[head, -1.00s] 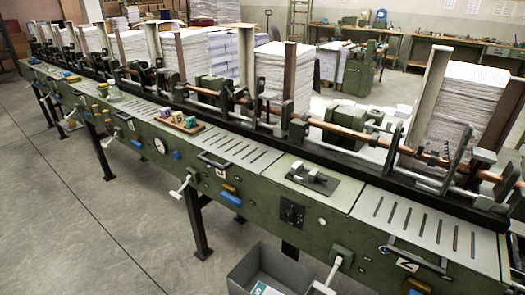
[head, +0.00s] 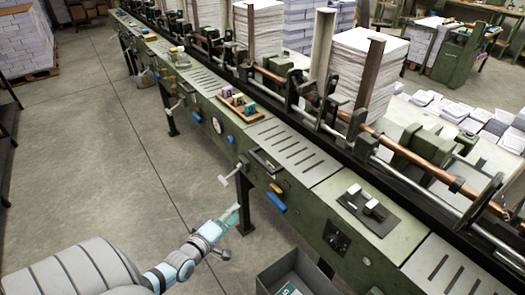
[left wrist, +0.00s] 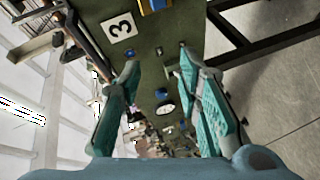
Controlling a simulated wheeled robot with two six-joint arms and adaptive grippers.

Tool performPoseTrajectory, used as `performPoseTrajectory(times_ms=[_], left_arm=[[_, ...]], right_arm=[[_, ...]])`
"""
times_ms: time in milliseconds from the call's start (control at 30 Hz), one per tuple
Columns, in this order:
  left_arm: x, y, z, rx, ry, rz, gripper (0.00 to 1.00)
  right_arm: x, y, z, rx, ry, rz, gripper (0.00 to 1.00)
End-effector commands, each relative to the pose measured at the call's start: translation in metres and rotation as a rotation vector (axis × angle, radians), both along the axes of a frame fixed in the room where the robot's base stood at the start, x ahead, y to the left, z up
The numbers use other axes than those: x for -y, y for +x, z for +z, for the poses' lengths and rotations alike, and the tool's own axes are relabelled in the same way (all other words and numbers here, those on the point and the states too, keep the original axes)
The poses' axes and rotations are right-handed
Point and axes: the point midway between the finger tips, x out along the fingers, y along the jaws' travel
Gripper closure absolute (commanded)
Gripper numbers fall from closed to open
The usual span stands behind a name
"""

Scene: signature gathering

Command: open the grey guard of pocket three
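The grey slotted guard (head: 290,138) that I take for pocket three's lies flat on top of the long green machine. A dark handle (head: 263,160) sits at its front edge. My left gripper (head: 230,217) is low in front of the machine, apart from the guard. Its teal finger pads (left wrist: 157,75) stand apart with nothing between them. My right gripper is not in view.
A crank (head: 238,172) and a blue lever (head: 276,202) stick out from the front panel. A grey bin (head: 292,275) stands on the floor at the machine's foot. A wooden tray with small blocks (head: 238,103) is on top.

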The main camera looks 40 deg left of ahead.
Motion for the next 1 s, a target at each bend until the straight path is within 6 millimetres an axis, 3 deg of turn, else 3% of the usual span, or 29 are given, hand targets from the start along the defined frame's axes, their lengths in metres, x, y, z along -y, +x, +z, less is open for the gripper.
performPoseTrajectory(times_ms=[33, 100, 167, 333, 600, 700, 1000], left_arm=[[0.000, 0.011, 0.044, 0.095, -0.096, 0.001, 0.68], [0.001, 0.020, 0.080, 0.190, -0.210, 0.000, 0.68], [0.001, 0.026, 0.093, 0.229, -0.262, -0.002, 0.68], [-0.002, 0.054, 0.092, 0.242, -0.280, 0.001, 0.68], [-0.010, 0.130, 0.085, 0.241, -0.275, 0.001, 0.68], [-0.012, 0.149, 0.085, 0.238, -0.276, 0.002, 0.68], [-0.014, 0.166, 0.091, 0.234, -0.275, 0.003, 0.68]], right_arm=[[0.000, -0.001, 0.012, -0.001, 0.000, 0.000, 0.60], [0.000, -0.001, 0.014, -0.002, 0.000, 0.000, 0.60], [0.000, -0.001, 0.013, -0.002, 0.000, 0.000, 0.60], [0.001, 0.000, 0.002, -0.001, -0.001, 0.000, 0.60], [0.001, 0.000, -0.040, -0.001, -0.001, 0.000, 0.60], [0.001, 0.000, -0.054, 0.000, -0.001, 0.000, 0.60], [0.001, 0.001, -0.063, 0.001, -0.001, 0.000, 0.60]])
